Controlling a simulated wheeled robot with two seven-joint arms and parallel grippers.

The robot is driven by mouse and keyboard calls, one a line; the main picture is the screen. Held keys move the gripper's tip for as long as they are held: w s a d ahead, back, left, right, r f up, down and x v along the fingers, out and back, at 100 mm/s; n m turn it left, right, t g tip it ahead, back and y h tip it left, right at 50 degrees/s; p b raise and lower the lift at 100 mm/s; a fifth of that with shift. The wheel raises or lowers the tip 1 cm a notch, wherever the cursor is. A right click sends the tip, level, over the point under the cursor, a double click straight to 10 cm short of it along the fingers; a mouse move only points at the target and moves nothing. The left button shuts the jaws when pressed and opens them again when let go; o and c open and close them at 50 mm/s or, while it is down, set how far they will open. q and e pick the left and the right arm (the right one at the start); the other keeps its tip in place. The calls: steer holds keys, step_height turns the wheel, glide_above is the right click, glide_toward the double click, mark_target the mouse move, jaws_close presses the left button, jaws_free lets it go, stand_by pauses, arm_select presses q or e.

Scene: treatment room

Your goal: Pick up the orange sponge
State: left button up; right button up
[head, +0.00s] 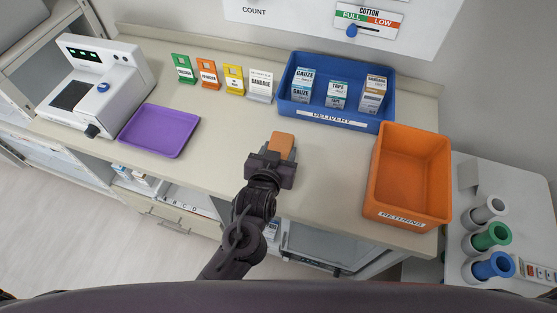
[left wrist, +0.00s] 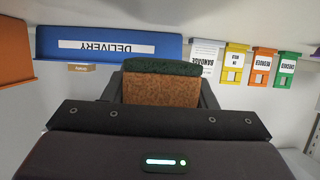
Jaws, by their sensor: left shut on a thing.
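The orange sponge (head: 281,144) is at the middle of the counter in the head view, just beyond my left gripper (head: 273,160). In the left wrist view the sponge (left wrist: 162,88) shows an orange-brown body with a dark green layer along its top edge. My left gripper (left wrist: 160,95) is shut on it, with a dark finger on each side. The sponge's near end is hidden by the gripper body. I cannot tell whether it touches the counter. My right gripper is not in view.
A blue delivery bin (head: 335,122) with boxes stands behind; an orange returns bin (head: 405,215) is at right. A purple tray (head: 159,131) and white machine (head: 95,84) are at left. Several coloured card stands (head: 233,79) line the back. Counter is clear between tray and gripper.

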mark_target(278, 150)
arm_select(q)
step_height(278, 150, up, 15)
steer(key=o, duration=0.4)
steer(key=c, duration=0.4)
steer(key=shift+o, duration=0.2)
